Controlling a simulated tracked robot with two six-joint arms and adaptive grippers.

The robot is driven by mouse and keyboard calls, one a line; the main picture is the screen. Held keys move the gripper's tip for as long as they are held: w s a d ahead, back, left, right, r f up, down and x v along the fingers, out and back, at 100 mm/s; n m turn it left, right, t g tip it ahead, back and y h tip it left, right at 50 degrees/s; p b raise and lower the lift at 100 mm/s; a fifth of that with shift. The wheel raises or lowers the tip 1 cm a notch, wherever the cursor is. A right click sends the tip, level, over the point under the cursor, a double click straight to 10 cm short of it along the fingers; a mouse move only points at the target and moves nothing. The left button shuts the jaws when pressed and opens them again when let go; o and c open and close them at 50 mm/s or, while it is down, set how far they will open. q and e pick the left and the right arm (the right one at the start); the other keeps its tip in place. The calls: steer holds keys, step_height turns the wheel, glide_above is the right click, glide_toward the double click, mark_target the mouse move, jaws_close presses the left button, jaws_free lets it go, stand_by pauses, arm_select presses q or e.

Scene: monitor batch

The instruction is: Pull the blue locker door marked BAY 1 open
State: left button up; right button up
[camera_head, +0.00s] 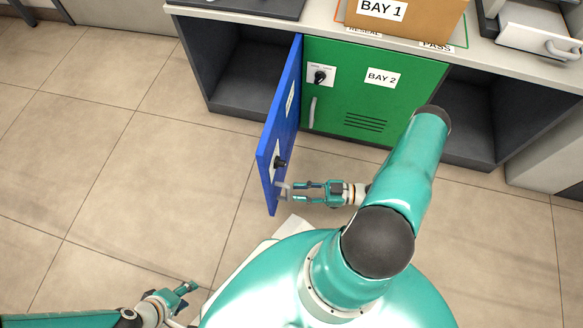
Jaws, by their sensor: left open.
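The blue locker door (284,120) stands swung wide open, sticking out toward me from its hinge edge beside the green door. Its front face is turned to the right, with a dark knob (281,162) and a white label seen too steeply to read. My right gripper (286,192) is at the lower free end of this face, its fingertips at the pale door handle (281,186). The fingers look apart, but whether they grip the handle is unclear. My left gripper (187,291) is open, low over the floor at the bottom left, away from the door.
The dark locker bay (245,75) behind the blue door is open and looks empty. The green BAY 2 door (405,95) is closed. A box marked BAY 1 (415,20) stands on the counter. The floor left of the blue door is clear.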

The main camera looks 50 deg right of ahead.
steer(key=v, duration=0.8)
steer(key=shift+s, duration=0.1)
